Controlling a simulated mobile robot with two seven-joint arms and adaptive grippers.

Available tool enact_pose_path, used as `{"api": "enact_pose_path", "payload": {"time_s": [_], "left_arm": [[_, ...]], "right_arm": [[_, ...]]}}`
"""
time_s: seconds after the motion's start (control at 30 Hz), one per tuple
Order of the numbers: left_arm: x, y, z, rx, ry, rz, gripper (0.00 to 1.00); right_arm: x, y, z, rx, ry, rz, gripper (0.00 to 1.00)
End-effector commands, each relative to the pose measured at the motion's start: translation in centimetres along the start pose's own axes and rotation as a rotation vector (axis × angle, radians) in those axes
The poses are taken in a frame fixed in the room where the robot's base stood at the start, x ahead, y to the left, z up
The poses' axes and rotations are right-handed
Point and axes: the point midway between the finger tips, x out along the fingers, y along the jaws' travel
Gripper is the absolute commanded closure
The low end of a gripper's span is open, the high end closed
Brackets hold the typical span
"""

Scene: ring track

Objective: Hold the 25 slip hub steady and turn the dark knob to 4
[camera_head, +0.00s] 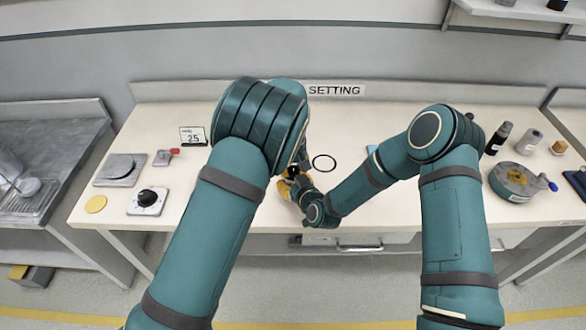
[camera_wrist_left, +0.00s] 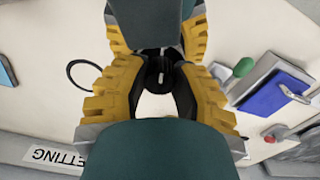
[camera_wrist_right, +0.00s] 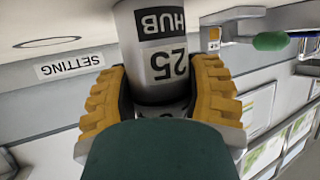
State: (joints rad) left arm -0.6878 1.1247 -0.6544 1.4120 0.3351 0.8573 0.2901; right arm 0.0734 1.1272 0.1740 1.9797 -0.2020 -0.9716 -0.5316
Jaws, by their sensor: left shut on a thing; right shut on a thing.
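The slip hub (camera_wrist_right: 160,62) is a light grey cylinder labelled HUB and 25 in the right wrist view. My right gripper (camera_wrist_right: 165,98) is shut around its body. The dark knob (camera_wrist_left: 160,72) shows in the left wrist view as a black round part with a short pale mark. My left gripper (camera_wrist_left: 158,95) is shut on it, its yellow fingers on both sides. In the head view both grippers meet close together at the table's middle, and my arms hide most of the hub. I cannot read a scale or the knob's setting.
A SETTING sign (camera_head: 334,90) is at the back. A black ring (camera_head: 324,163) lies near the grippers. To the left are a 25 card (camera_head: 193,137), a scale-like plate (camera_head: 120,170) and another black knob on a plate (camera_head: 147,199). A round tape-like device (camera_head: 516,183) and bottles stand right.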

Motion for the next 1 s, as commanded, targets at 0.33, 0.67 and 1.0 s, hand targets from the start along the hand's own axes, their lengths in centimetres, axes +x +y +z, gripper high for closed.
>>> {"api": "enact_pose_path", "payload": {"time_s": [0.33, 0.67, 1.0], "left_arm": [[-0.02, -0.01, -0.01, -0.053, 0.000, 0.000, 1.00], [-0.02, 0.00, -0.02, -0.284, 0.001, 0.000, 1.00], [-0.01, 0.02, -0.01, -0.565, 0.000, 0.000, 1.00]], "right_arm": [[0.01, -0.01, -0.07, 0.000, 0.002, 0.000, 0.90], [0.01, -0.01, -0.07, 0.000, 0.002, 0.000, 0.90], [0.01, -0.02, -0.07, 0.000, 0.002, 0.000, 0.90]]}}
